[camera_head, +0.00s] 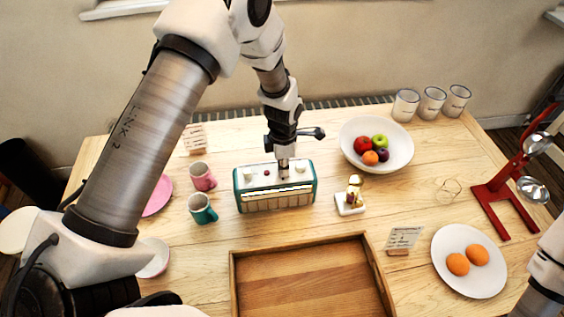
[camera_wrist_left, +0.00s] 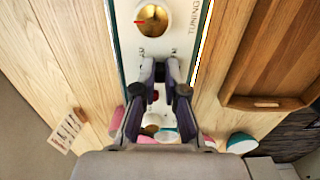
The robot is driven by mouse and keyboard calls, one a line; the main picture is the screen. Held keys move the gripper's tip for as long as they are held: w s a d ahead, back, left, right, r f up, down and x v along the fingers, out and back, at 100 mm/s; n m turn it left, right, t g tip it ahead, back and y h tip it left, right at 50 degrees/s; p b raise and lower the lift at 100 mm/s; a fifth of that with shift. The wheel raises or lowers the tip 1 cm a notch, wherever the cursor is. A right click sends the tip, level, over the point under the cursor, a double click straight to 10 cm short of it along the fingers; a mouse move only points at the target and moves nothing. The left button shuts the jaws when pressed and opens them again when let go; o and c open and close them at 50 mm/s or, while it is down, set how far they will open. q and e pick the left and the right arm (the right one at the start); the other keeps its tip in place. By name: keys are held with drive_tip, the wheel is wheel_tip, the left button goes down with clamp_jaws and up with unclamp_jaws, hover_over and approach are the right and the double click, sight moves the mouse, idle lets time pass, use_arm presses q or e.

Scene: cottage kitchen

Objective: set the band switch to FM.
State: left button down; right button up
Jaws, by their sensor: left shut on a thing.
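The radio (camera_head: 276,201) is teal with a cream top and stands upright on the table. Its cream top also shows in the left wrist view (camera_wrist_left: 131,62). My left gripper (camera_head: 283,171) points straight down onto the top, between the red button (camera_head: 266,173) and the right-hand knob (camera_head: 300,168). In the left wrist view its fingertips (camera_wrist_left: 160,68) are close together, shut on the band switch, which they hide. Two small marks sit just beyond the fingertips, too small to read. A gold-faced tuning knob (camera_wrist_left: 153,19) lies further along. My right gripper is out of view.
A pink mug (camera_head: 202,177) and a teal mug (camera_head: 202,209) stand left of the radio. A small figurine on a white base (camera_head: 350,206) stands to its right. A wooden tray (camera_head: 312,277) lies in front, and a fruit bowl (camera_head: 352,133) behind right.

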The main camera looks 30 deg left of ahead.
sight(285, 180)
use_arm(q)
drive_tip(key=shift+s+d, duration=0.6)
drive_tip(key=shift+s, duration=0.15)
drive_tip(key=c, duration=1.2)
unclamp_jaws()
drive_tip(key=shift+w, duration=0.1)
wheel_tip(285, 180, up, 12)
drive_tip(key=shift+d+f, duration=0.1)
